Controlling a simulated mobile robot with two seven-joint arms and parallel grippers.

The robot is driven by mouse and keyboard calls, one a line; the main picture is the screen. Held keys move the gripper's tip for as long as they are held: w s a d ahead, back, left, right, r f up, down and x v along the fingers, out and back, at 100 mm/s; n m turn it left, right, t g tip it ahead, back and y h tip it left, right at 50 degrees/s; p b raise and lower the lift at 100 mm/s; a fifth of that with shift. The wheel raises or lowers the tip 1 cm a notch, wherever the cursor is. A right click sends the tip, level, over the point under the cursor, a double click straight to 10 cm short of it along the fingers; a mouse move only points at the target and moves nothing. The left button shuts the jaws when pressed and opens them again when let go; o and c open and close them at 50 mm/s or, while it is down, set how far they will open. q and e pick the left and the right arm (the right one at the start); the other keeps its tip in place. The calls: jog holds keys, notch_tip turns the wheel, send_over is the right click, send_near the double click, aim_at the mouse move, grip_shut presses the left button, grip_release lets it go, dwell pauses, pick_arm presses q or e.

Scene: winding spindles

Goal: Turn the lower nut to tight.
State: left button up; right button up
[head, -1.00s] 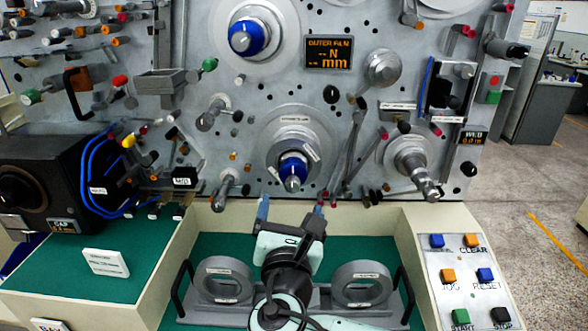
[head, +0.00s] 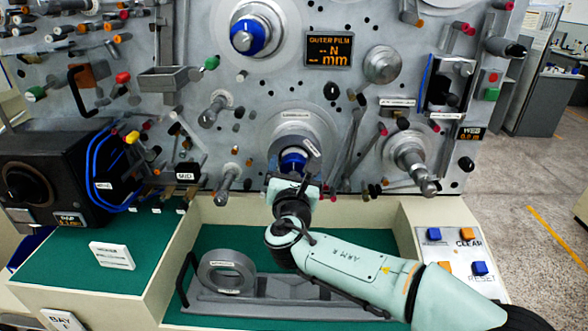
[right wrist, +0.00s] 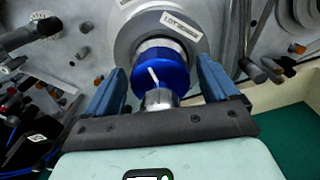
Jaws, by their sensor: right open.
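The lower nut (head: 293,160) is a blue knob on the lower spindle, partly hidden by my right gripper (head: 294,184) in the head view. In the right wrist view the blue nut (right wrist: 172,66) shows a white index line and a metal shaft end in front of it. My right gripper (right wrist: 160,78) is open, with one blue finger on each side of the nut and shaft end. My left gripper is not in view.
A similar blue upper nut (head: 246,36) sits above on the grey panel. Rollers and pegs surround the lower spindle, including a metal spindle (head: 411,160) at right. A grey ring (head: 226,272) stands on the green tray below. A button console (head: 452,250) is at lower right.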

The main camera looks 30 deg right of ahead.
jog(key=c, duration=1)
